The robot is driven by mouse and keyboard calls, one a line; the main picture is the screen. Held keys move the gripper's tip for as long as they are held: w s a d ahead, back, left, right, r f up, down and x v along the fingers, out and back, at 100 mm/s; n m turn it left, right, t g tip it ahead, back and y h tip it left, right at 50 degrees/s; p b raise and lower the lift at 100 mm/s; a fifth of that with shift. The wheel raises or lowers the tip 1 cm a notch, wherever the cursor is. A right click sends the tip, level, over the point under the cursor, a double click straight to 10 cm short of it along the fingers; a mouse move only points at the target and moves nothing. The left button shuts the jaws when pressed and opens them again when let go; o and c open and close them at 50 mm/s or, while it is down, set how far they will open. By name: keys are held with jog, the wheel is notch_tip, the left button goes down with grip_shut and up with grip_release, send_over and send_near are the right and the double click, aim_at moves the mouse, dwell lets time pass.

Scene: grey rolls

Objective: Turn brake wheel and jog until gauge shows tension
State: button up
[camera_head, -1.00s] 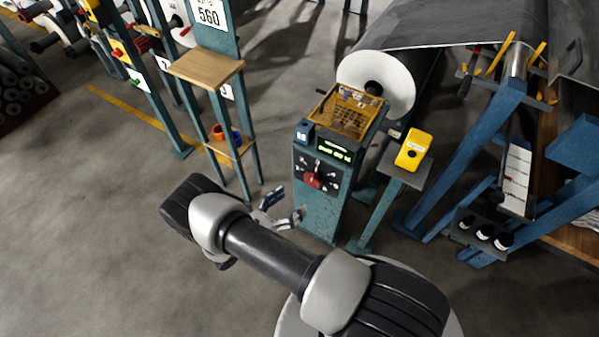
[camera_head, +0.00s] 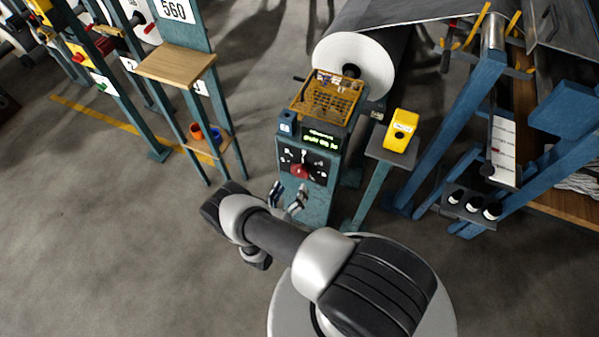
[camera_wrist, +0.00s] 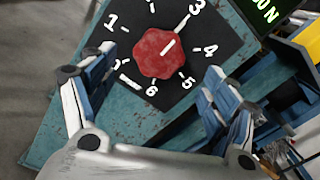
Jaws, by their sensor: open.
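The red brake wheel (camera_head: 300,170) is a lobed knob on a black numbered dial plate on the front of a teal pedestal (camera_head: 313,205). In the wrist view the red wheel (camera_wrist: 159,53) lies ahead between my fingers, with a white mark on it pointing up and right. Numbers 1, 3, 4, 5 and 6 show around it. My gripper (camera_head: 287,196) is open in front of the pedestal, below the wheel; its fingers also show in the wrist view (camera_wrist: 152,88), apart from the wheel. A green-lit display (camera_head: 322,140) sits above the dial; its text is too small to read fully.
A wire-mesh orange basket (camera_head: 327,98) tops the pedestal. A yellow box (camera_head: 402,130) sits on a stand to its right. A big white-ended roll (camera_head: 352,62) is behind. A wooden-shelved rack (camera_head: 176,66) stands left. Open floor lies at lower left.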

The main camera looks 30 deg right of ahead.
aim_at(299, 173)
jog(key=b+x, duration=0.1)
jog(key=x, duration=0.7)
jog(key=shift+w+d, duration=0.1)
jog(key=c, duration=1.1)
